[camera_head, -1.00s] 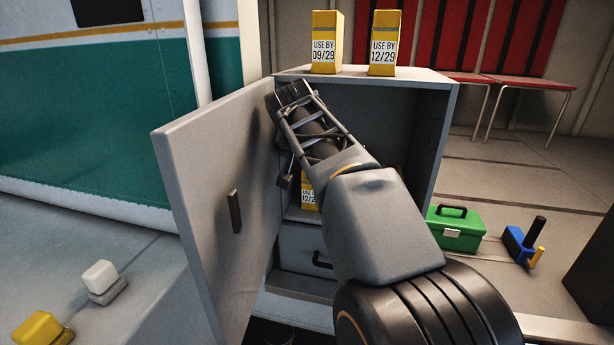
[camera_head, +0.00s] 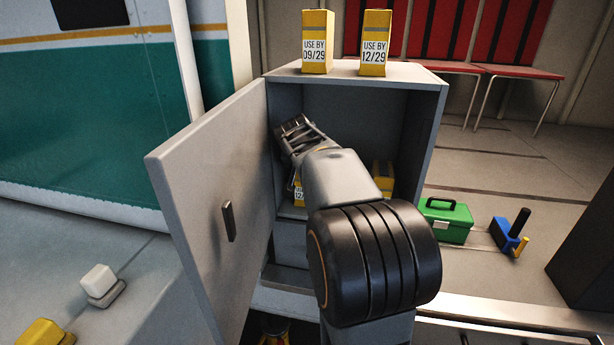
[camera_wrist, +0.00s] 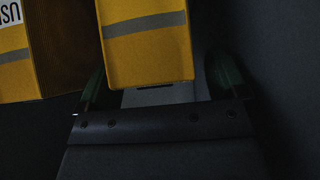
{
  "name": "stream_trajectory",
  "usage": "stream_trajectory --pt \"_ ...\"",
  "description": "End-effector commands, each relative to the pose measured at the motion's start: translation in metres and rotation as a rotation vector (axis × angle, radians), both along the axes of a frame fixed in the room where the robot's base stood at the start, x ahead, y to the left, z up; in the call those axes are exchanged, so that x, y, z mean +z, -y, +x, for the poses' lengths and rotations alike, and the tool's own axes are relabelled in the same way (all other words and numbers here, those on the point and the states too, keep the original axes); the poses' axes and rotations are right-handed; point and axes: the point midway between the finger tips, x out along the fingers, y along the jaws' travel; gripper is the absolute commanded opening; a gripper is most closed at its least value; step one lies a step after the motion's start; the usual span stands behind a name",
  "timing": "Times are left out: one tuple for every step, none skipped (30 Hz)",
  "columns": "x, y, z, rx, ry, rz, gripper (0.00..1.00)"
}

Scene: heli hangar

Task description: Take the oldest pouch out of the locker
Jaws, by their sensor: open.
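The grey locker (camera_head: 430,85) stands with its door (camera_head: 205,190) swung open to the left. In the head view, one yellow pouch (camera_head: 300,195) inside shows part of a label starting "12/", and another yellow pouch (camera_head: 385,181) is partly hidden by my arm. In the wrist view, my gripper (camera_wrist: 158,85) is open, with a yellow pouch (camera_wrist: 148,45) between or just beyond its fingers; I cannot tell which. No date shows on that pouch. A second pouch (camera_wrist: 18,65) at the left shows a cut-off label.
On the locker top stand pouches marked 09/29 (camera_head: 317,42) and 12/29 (camera_head: 374,43). A green toolbox (camera_head: 446,220) and a blue object (camera_head: 505,238) are on the floor at right. Red seats (camera_head: 515,70) stand behind. The locker walls are close around my arm.

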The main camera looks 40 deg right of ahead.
Motion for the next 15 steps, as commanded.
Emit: stream_trajectory --pt "-0.0025 0.0024 0.0022 -0.001 -0.001 0.000 0.92" --pt "-0.0044 0.0034 0.0031 -0.001 -0.001 0.000 0.92" --pt "-0.0062 0.0044 0.0042 0.000 -0.001 0.001 0.92" --pt "-0.0071 0.0049 0.0047 0.000 -0.001 0.001 0.92" --pt "-0.0077 0.0052 0.0051 0.000 -0.001 0.001 0.92" --pt "-0.0082 0.0054 0.0054 0.001 0.000 0.000 0.92" --pt "-0.0083 0.0054 0.0055 0.001 0.001 0.000 0.92" --pt "-0.0084 0.0053 0.0055 0.001 0.001 0.000 0.92" --pt "-0.0084 0.0052 0.0056 0.001 0.001 -0.001 0.92" --pt "-0.0083 0.0052 0.0055 0.001 0.001 -0.001 0.92" --pt "-0.0084 0.0051 0.0055 0.001 0.001 -0.001 0.92" --pt "-0.0083 0.0050 0.0055 0.001 0.001 -0.001 0.91" --pt "-0.0082 0.0051 0.0055 0.001 0.001 -0.001 0.88" --pt "-0.0081 0.0050 0.0056 0.002 0.001 0.000 0.85" --pt "-0.0081 0.0050 0.0056 0.002 0.001 0.000 0.81"
